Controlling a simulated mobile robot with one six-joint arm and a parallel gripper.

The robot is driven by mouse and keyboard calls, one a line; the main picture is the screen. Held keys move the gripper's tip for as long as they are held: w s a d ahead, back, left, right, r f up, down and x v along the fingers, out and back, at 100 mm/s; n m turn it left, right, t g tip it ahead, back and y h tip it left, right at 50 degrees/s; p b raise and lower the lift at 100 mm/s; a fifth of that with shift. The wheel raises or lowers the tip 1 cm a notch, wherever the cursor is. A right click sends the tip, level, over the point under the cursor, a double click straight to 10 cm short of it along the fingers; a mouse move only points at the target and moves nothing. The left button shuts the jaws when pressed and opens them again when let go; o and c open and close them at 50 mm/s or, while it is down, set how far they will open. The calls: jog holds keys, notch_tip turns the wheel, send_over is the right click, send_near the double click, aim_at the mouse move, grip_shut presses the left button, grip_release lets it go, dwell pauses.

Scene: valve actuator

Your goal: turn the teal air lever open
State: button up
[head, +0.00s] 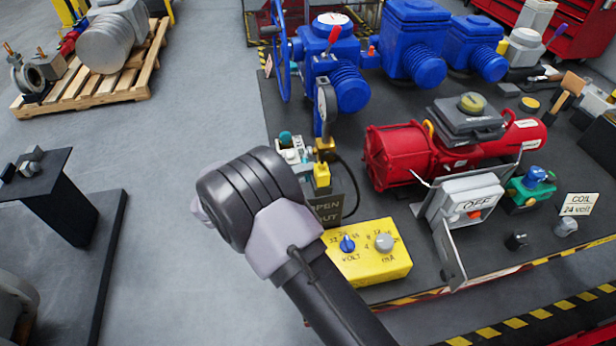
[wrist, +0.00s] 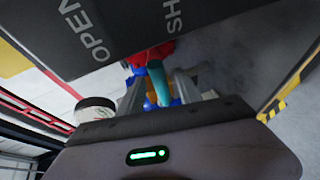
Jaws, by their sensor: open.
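The teal air lever (wrist: 158,82) shows in the wrist view as a short teal bar between the two fingers of my gripper (wrist: 158,92). My gripper is open, with one finger on each side of the lever. I cannot tell whether either finger touches it. In the head view a small teal part (head: 285,137) stands on a pale fitting (head: 294,155) just beyond my wrist.
A yellow VOLT/mA box (head: 372,262) sits right of my arm on the dark bench. A red actuator (head: 405,153), a grey OFF switch box (head: 470,197) and blue actuators (head: 412,40) stand farther right and back.

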jog(key=shift+w+d+f, duration=0.15)
jog(key=shift+w+d, duration=0.3)
jog(key=shift+d, duration=0.1)
jog(key=shift+c, duration=0.2)
grip_shut()
dwell(0.9)
